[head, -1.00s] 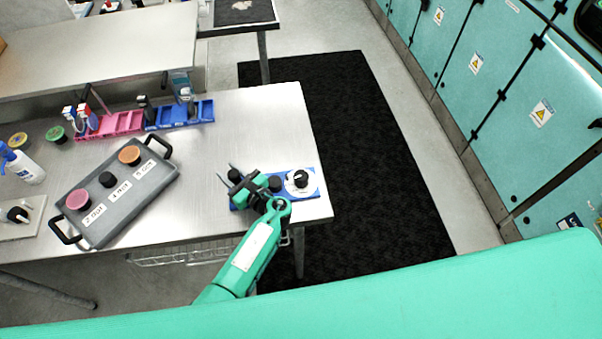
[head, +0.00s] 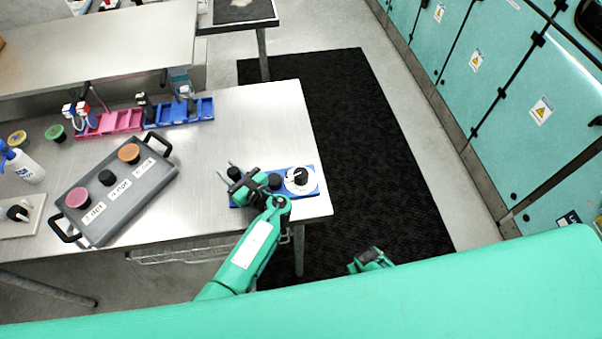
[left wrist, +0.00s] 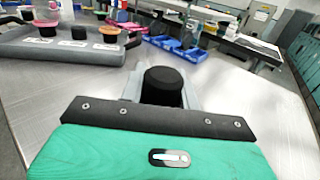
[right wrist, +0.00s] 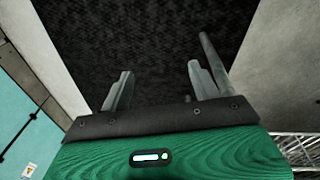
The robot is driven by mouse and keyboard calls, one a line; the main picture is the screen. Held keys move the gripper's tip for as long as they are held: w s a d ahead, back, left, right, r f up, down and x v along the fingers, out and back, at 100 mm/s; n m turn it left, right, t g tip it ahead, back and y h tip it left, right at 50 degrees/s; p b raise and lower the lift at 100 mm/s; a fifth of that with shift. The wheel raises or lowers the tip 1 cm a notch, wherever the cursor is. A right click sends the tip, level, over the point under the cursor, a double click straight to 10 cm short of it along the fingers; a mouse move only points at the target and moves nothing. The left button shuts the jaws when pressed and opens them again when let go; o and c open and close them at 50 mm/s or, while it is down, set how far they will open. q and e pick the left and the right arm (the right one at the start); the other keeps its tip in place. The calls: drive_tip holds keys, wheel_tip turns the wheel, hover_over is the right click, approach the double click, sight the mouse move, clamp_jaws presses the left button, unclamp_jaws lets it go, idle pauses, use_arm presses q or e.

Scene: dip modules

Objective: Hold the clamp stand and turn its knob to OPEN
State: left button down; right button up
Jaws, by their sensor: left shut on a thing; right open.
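The clamp stand has a blue base (head: 312,190) near the right end of the steel table. On it are a white round dial with a black knob (head: 300,176) and a short black post (head: 275,182). My left gripper (head: 236,175) is at the base's left end, shut on a black round grip of the stand, which stands between its fingers in the left wrist view (left wrist: 163,85). The dial's lettering is too small to read. My right gripper (right wrist: 162,85) is open and empty; part of it (head: 372,260) shows in the head view beyond the table's right edge.
A grey panel box (head: 130,205) with several round buttons and handles lies to the left on the steel table (head: 260,120). Pink (head: 115,123) and blue (head: 180,112) trays stand behind it. A black mat (head: 350,150) covers the floor to the right.

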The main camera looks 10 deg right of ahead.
drive_tip(key=w+a+r+h, duration=0.2)
drive_tip(key=w+r, duration=2.3)
wheel_tip(320, 180, up, 18)
drive_tip(key=g+y, duration=0.1)
drive_tip(key=y, duration=0.2)
hover_over(301, 173)
wheel_tip(301, 173, down, 12)
drive_tip(key=shift+r, duration=0.15)
drive_tip(key=c, duration=1)
